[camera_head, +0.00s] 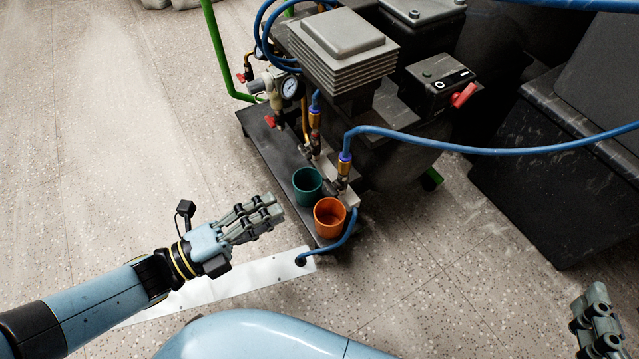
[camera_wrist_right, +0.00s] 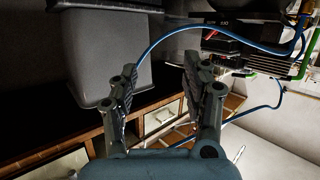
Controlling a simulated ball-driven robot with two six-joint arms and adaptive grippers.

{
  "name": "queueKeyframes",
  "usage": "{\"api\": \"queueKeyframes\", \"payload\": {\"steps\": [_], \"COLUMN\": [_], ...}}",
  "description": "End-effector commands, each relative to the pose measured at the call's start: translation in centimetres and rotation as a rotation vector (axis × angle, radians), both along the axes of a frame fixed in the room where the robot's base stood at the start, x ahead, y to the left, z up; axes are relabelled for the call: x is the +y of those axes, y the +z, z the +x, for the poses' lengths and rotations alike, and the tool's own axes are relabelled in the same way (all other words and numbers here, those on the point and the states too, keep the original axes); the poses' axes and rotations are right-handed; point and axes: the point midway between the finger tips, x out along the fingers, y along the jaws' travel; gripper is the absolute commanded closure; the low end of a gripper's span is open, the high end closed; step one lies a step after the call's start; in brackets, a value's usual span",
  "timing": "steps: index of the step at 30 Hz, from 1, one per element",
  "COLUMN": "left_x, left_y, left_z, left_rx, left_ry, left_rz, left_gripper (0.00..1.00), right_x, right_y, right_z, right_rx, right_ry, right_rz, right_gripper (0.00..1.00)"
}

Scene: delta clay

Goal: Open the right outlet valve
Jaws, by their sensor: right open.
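The right outlet valve (camera_head: 343,183) is a small brass fitting with a blue collar, standing on the compressor's manifold behind the orange cup. A blue hose leaves its top. The left outlet valve (camera_head: 314,130), a similar brass fitting, stands farther back. The setting of the right valve's handle is too small to tell. My left gripper (camera_head: 278,209) is left of the cups, apart from the valve, its fingers close together and seen from the side. My right gripper (camera_head: 597,318) is at the lower right edge, far from the valve. In the right wrist view it is open and empty (camera_wrist_right: 160,72).
A teal cup (camera_head: 307,182) and an orange cup (camera_head: 329,219) stand at the front of the manifold. A pressure gauge (camera_head: 289,87) and red handles are behind left. A blue hose (camera_head: 480,150) crosses to the right, above a dark crate (camera_head: 545,180).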

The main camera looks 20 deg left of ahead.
Motion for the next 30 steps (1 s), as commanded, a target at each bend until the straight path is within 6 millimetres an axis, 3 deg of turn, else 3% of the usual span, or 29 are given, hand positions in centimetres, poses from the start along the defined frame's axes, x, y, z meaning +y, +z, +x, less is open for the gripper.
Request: {"api": "queueKeyframes", "payload": {"steps": [3, 6, 21, 30], "left_x": [-0.1, -0.8, -5.6, -6.5], "left_y": [-1.0, -1.2, -1.2, -1.1], "left_z": [-0.2, 0.5, 6.7, 7.9], "left_rx": [0.011, 0.012, 0.013, 0.013], "left_ry": [-0.005, -0.006, -0.005, -0.005], "left_rz": [0.034, 0.037, 0.034, 0.034], "left_gripper": [0.68, 0.68, 0.68, 0.68], "right_x": [-0.1, 0.0, 1.0, 1.3], "right_y": [-0.6, 0.1, 9.3, 11.7], "right_z": [-0.5, 0.2, 5.2, 5.8], "right_rx": [0.026, -0.009, -0.408, -0.502], "right_ry": [-0.003, 0.001, 0.047, 0.058], "right_rz": [0.001, 0.0, -0.001, -0.001], "right_gripper": [0.52, 0.52, 0.52, 0.52]}}
